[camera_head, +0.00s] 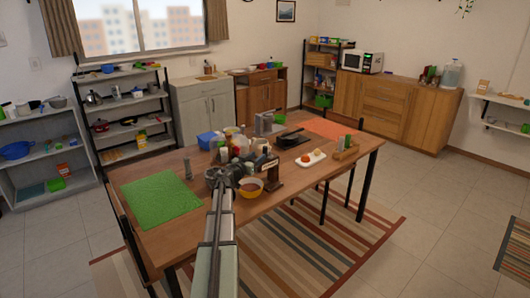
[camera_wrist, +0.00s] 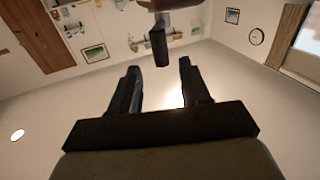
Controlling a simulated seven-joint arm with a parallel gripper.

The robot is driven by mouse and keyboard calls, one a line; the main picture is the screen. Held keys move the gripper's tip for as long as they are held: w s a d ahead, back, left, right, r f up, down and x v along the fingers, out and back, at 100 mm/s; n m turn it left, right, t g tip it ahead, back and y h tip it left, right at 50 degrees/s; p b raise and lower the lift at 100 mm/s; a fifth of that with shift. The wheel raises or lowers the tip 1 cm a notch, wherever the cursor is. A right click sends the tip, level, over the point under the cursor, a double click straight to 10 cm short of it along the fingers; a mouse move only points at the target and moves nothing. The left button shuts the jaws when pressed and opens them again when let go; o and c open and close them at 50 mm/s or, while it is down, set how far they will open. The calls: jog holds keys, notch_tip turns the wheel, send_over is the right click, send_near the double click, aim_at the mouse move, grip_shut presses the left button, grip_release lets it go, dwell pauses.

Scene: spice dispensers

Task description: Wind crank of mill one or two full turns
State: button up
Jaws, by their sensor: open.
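My gripper (camera_head: 226,176) is over the middle of the table, beside a yellow bowl with brown contents (camera_head: 250,187). In the wrist view my gripper (camera_wrist: 158,66) is open, with a clear gap between its two dark fingers. A dark, short bar (camera_wrist: 158,40) hangs just beyond the fingertips, roughly in line with the gap, below a brown part (camera_wrist: 172,4) cut off by the top edge. It looks like a crank handle, not gripped. A dark brown wooden body with a pale label (camera_head: 268,170), possibly the mill, stands right of my gripper. Its crank cannot be made out in the head view.
Several bottles and jars (camera_head: 234,143) crowd behind my gripper. A white tray with food (camera_head: 310,158), a wooden rack (camera_head: 345,148) and a black pan (camera_head: 289,133) are farther right. The table's front right is clear.

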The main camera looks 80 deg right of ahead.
aim_at(264, 152)
jog(key=shift+x, duration=3.8)
jog(key=shift+w, duration=0.1)
grip_shut()
